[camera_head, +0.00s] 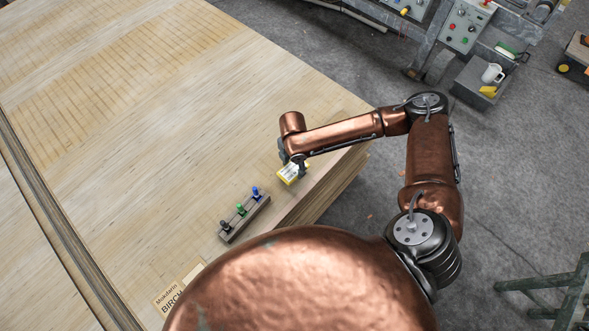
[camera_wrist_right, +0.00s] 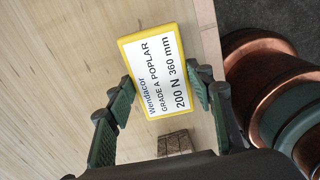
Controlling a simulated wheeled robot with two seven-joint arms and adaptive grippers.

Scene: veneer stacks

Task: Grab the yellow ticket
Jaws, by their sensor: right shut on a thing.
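The yellow ticket (camera_head: 291,173) is a flat card with a yellow border and a white printed face, near the right edge of the veneer stack. In the wrist view the ticket (camera_wrist_right: 166,72) reads "GRADE A POPLAR" and "200 N 360 mm". My right gripper (camera_head: 290,163) is over it. In the wrist view the right gripper's green-padded fingers (camera_wrist_right: 162,98) are shut on the ticket from two opposite sides. I cannot tell whether the ticket touches the stack. My left gripper is not in view.
The veneer stack (camera_head: 175,120) fills the left side, its edge dropping to the grey floor. A dark holder (camera_head: 244,219) with blue, green and black pieces stands on it. A birch label (camera_head: 178,293) lies near. A control panel (camera_head: 466,27) stands at the upper right.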

